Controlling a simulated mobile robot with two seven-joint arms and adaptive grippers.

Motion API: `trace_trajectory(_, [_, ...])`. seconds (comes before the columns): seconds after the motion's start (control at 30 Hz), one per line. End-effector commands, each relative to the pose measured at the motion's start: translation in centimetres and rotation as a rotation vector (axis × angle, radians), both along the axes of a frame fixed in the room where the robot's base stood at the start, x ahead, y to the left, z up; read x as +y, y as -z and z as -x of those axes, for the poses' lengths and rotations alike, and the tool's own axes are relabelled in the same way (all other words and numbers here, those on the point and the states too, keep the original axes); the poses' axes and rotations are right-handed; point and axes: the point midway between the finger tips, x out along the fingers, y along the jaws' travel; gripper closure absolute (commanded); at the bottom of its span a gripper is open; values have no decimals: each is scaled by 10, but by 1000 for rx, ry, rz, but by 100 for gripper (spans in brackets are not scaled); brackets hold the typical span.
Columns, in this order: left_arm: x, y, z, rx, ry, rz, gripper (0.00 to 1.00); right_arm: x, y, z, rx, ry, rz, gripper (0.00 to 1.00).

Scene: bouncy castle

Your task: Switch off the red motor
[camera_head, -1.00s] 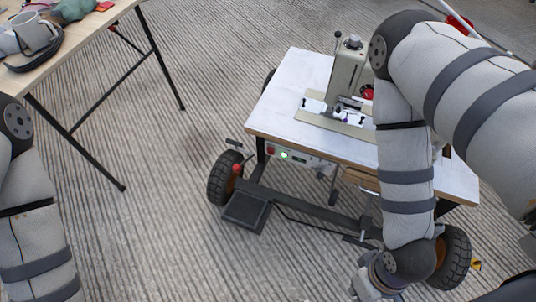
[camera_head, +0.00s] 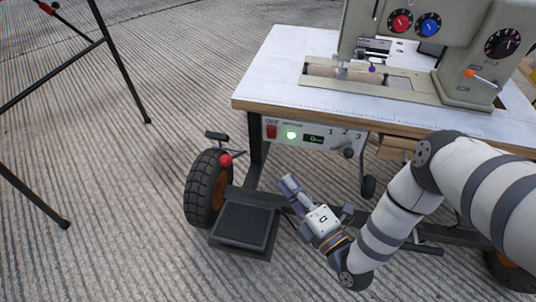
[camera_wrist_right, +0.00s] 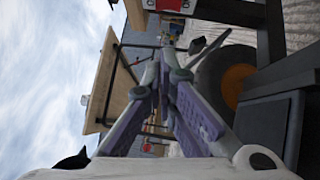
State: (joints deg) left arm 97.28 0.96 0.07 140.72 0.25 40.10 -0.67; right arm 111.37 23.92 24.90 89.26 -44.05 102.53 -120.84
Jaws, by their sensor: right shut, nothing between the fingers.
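The control box (camera_head: 318,137) hangs under the front edge of the sewing table. At its left end is a red switch (camera_head: 271,132) with an OFF label, beside a lit green lamp (camera_head: 291,134) and a small display. My right gripper (camera_head: 288,184) is shut and empty, below the box and slightly right of the red switch, apart from both. In the right wrist view, the purple-padded fingers (camera_wrist_right: 158,68) come together at the tips. Part of a pale panel with red on it shows at that view's top edge. My left gripper is out of view.
The sewing machine (camera_head: 460,70) stands on the white tabletop (camera_head: 270,85). Below are a black pedal (camera_head: 245,222), a wheel (camera_head: 208,188) and a red-knobbed lever (camera_head: 226,160). A folding table's black legs (camera_head: 120,75) stand at left, with open floor between.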

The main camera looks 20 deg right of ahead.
Motion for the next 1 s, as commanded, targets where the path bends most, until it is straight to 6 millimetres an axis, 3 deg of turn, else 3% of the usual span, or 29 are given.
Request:
trace_trajectory(0.33, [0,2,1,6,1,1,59,2,-1,-9,2,0,-3,100])
trace_trajectory(0.77, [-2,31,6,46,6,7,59,20,-8,-97,3,0,-4,100])
trace_trajectory(1.0, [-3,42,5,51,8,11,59,1,-14,-125,5,-1,-3,100])
